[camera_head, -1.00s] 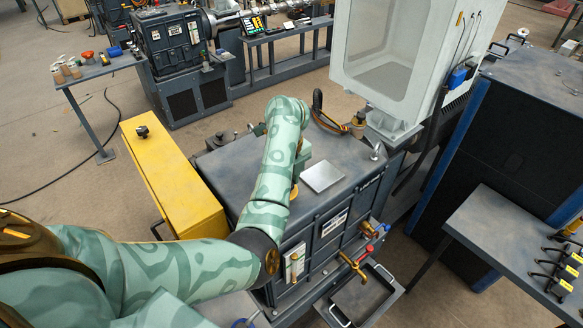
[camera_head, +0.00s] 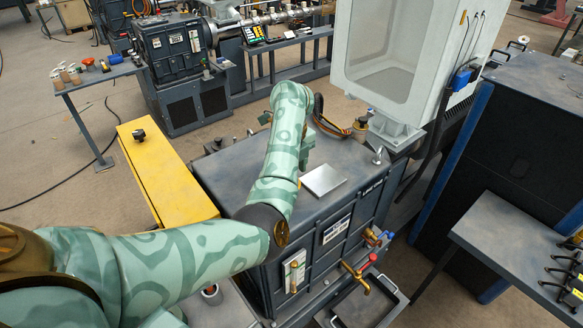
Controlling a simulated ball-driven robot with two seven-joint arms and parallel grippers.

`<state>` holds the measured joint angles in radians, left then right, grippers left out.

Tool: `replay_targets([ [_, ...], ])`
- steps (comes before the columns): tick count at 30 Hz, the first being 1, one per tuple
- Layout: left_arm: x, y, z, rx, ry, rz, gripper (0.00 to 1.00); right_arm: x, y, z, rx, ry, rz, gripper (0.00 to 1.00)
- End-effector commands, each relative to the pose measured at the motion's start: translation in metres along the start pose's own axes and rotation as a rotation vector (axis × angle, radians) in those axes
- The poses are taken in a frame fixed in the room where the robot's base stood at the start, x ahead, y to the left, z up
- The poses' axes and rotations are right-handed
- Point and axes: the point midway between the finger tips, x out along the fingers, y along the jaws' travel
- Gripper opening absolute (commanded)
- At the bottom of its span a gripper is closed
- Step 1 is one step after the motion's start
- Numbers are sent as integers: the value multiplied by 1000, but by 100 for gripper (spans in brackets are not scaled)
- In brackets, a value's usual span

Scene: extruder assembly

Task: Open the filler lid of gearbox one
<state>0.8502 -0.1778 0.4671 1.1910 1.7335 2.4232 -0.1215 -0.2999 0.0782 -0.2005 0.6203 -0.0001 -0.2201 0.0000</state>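The dark grey gearbox (camera_head: 247,185) stands in the middle of the head view. A flat silver square plate (camera_head: 323,180), which looks like a lid, lies level on its top; I cannot tell for sure whether it is the filler lid. My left arm comes in from the left and reaches over the gearbox top. My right gripper is not in view.
A yellow guard (camera_head: 165,180) stands left of the gearbox. A red-handled brass tap (camera_head: 357,272) sticks out from the front above a dark drip tray (camera_head: 366,306). A small silver fitting (camera_head: 378,155) stands on the top's right edge. A dark cabinet (camera_head: 510,150) and bench (camera_head: 500,235) are on the right.

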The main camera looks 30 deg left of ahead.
Motion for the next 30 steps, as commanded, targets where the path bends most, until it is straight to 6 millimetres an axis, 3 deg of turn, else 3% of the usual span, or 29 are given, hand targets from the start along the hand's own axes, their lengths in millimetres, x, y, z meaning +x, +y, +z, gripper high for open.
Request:
replay_targets([
  [5,-4,0,0,0,0,0,55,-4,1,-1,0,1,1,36],
  [21,-68,0,-1,0,1,-1,55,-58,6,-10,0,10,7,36],
  [30,-69,0,0,0,1,1,55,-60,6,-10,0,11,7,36],
])
